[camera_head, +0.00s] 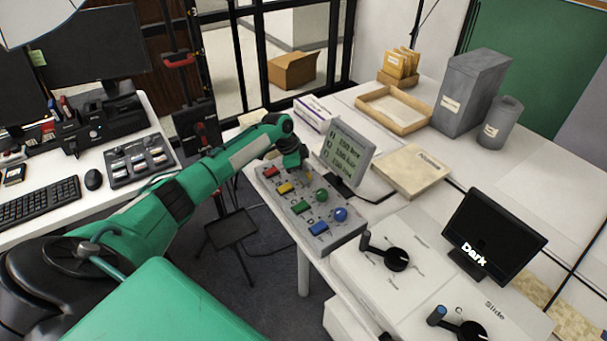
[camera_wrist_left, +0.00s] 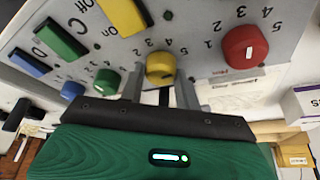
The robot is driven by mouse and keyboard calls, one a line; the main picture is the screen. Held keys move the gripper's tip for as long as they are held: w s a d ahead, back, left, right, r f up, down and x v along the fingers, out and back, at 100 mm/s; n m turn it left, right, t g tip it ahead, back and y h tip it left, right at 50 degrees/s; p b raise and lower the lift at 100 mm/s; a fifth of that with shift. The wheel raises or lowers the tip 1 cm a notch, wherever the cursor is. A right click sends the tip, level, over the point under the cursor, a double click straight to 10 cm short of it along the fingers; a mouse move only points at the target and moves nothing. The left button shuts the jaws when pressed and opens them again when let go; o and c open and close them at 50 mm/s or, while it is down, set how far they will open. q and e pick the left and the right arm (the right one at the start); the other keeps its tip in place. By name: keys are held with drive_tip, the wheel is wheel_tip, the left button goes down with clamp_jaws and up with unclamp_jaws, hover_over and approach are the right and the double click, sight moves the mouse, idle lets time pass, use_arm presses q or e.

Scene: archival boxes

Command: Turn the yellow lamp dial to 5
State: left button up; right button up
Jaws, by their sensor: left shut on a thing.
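The yellow lamp dial (camera_wrist_left: 160,66) is a round knob on a grey control panel (camera_head: 337,243). My left gripper (camera_wrist_left: 160,84) is shut on it, one finger on each side. The numbers around the dial show upside down in the wrist view; I cannot clearly tell which one it points at. In the head view the gripper (camera_head: 303,170) comes down on the panel's far end and mostly covers the yellow dial. The red dial (camera_wrist_left: 245,47) shows in the wrist view. The green dial (camera_head: 321,195) and blue dial (camera_head: 340,214) are nearer. My right gripper is not in view.
A small screen (camera_head: 347,152) with lines of text stands right behind the panel. Coloured rocker switches, such as the yellow one (camera_wrist_left: 122,14), lie beside the dials. A black lever (camera_head: 394,258) and a dark monitor (camera_head: 492,238) stand at right.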

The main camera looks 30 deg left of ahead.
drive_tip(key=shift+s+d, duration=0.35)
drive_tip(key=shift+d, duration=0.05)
use_arm(q)
drive_tip(key=o, duration=1)
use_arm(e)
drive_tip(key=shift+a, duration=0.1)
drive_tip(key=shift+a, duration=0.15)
